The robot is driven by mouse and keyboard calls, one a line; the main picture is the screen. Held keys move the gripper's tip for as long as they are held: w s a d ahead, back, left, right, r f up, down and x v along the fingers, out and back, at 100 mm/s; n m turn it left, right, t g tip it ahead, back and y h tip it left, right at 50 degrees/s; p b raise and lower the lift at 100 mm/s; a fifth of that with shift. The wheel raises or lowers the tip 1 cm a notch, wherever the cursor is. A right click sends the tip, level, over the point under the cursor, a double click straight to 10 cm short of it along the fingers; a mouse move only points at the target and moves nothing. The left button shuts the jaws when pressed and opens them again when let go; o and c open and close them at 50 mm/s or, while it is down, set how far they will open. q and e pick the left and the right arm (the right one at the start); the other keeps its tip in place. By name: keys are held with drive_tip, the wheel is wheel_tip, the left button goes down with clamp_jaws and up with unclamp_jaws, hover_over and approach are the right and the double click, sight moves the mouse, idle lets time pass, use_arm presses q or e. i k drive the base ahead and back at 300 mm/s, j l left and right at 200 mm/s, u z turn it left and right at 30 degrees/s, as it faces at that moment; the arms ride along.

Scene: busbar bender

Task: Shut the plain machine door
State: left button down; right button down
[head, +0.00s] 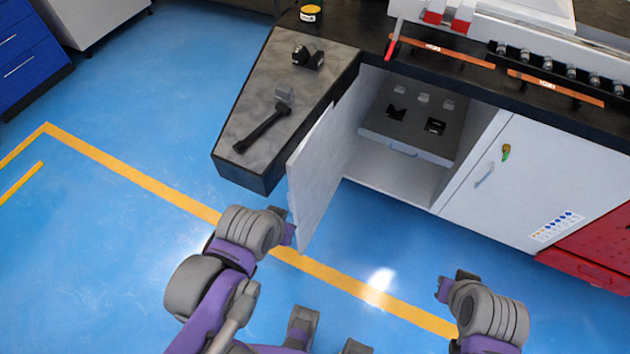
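The plain machine door (323,165) is a light grey panel, swung open at the left of a cabinet opening in the machine base. Inside the open cabinet (385,185) is a grey drawer or shelf (405,140) with dark items on it. My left gripper (287,228) is close to the door's lower outer edge, on its left side; I cannot tell whether it touches. Its fingers are mostly hidden by its wrist. My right gripper (448,287) is over the floor to the right, apart from the door, with its fingers seen poorly.
A dark-edged side table (245,115) with a black-handled tool juts out left of the door. A closed white door (535,180) with a handle and a key is right of the opening, beside a red cabinet (590,250). Blue floor in front is clear.

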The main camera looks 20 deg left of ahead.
sight(315, 169)
drive_tip(key=k+j+z, duration=0.15)
drive_tip(key=j, duration=0.35)
drive_tip(key=k+j+z, duration=0.15)
drive_tip(key=k+j, duration=0.15)
drive_tip(key=j, duration=0.2)
drive_tip(key=k+j+z, duration=0.15)
drive_tip(key=j, duration=0.35)
drive_tip(key=k+j+z, duration=0.15)
drive_tip(key=k+j, duration=0.3)
drive_tip(key=j, duration=0.2)
drive_tip(key=j+z, duration=0.1)
drive_tip(key=j, duration=0.2)
drive_tip(key=k+j+z, duration=0.1)
drive_tip(key=j, duration=0.2)
drive_tip(key=i+j+z, duration=0.1)
drive_tip(key=j, duration=0.2)
drive_tip(key=i+j+z, duration=0.25)
drive_tip(key=j, duration=0.35)
drive_tip(key=l+u, duration=0.1)
drive_tip(key=u, duration=0.2)
